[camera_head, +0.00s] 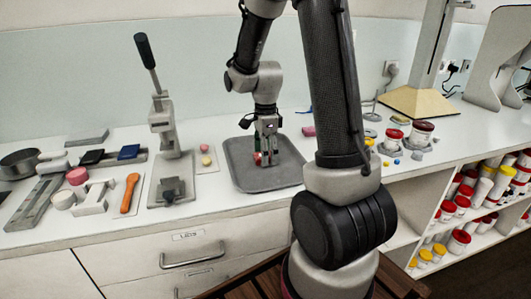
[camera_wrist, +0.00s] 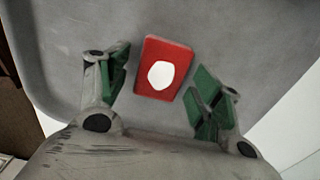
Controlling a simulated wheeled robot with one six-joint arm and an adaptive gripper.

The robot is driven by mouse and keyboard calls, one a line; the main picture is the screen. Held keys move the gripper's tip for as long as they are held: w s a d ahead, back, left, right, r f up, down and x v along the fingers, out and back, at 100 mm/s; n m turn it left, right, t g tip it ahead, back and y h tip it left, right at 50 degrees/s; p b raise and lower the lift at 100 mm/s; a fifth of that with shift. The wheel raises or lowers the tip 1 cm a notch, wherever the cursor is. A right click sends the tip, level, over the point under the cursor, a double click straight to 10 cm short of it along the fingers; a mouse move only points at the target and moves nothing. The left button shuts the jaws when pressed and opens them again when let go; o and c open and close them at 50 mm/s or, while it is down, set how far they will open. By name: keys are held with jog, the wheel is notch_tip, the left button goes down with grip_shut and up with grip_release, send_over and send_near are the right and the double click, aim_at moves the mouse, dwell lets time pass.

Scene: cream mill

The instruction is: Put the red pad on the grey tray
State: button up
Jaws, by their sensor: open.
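The red pad (camera_wrist: 177,55) shows in the wrist view as a small red block with a white patch on its face. It lies on the flat floor of the grey tray (camera_wrist: 75,50), between and just ahead of my open fingertips (camera_wrist: 161,85). The fingers have green pads and do not touch it. In the head view the grey tray (camera_head: 285,178) stands on the white counter. My gripper (camera_head: 266,153) points down over its middle, and a bit of red (camera_head: 257,158) shows beside the fingers.
A lever press (camera_head: 165,130) stands left of the tray, with small pink and yellow pieces (camera_head: 205,154) between. Open jars (camera_head: 393,138) stand farther right. An orange-handled tool (camera_head: 130,193) lies at left.

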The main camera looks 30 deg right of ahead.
notch_tip(320, 180, up, 12)
jog(key=s+a+r+n+t, duration=0.2)
jog(key=s+r+n, duration=0.1)
jog(key=s+n, duration=0.6)
jog(key=s+a+r+n+t, duration=0.2)
jog(key=s+r+n, duration=0.1)
jog(key=s+n, duration=0.7)
jog(key=shift+s+r+n, duration=0.15)
jog(key=shift+r+n, duration=0.05)
jog(key=shift+n, duration=0.9)
